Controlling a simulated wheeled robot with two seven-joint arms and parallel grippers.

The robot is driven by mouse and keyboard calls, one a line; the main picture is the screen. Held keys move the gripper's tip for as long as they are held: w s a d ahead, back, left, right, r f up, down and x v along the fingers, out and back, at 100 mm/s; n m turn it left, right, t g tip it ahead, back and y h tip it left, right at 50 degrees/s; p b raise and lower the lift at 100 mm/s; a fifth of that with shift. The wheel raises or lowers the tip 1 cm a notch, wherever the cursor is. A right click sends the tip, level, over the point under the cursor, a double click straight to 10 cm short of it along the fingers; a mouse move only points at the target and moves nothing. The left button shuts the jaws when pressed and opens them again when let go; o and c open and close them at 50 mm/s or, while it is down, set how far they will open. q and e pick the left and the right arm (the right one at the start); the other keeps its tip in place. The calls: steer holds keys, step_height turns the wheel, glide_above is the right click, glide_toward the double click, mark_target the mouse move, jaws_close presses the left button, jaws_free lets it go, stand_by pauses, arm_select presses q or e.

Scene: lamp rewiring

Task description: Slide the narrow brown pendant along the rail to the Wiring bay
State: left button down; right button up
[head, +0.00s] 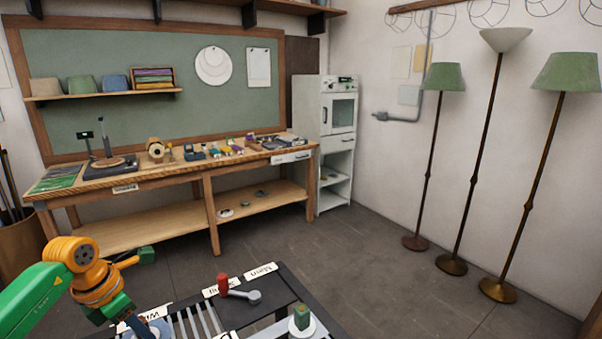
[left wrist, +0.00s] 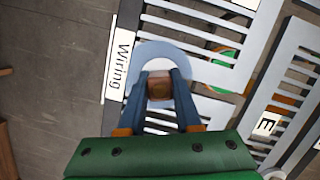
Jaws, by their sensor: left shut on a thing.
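In the left wrist view, the brown pendant (left wrist: 160,87) shows as a small brown block between the fingertips of my left gripper (left wrist: 160,82), which is shut on it. A pale blue-grey round plate (left wrist: 158,52) lies around and under it, next to the white Wiring label (left wrist: 121,58). In the head view, my left gripper (head: 128,318) is low at the left end of the dark slotted rail table (head: 283,284). The round plate (head: 150,330) partly shows there, by the partly covered Wiring label (head: 143,316). The pendant's lower part is hidden. My right gripper is not in view.
A red piece (head: 222,283), a grey knobbed lever (head: 248,296) and a green block (head: 302,316) on a white disc stand along the table. Slotted grey plates (left wrist: 200,55) lie beside the pendant. A workbench (head: 190,175) and floor lamps (head: 434,150) stand beyond clear floor.

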arm_select(q)
steer(key=shift+w+a, duration=0.15)
steer(key=c, duration=0.5)
jaws_free()
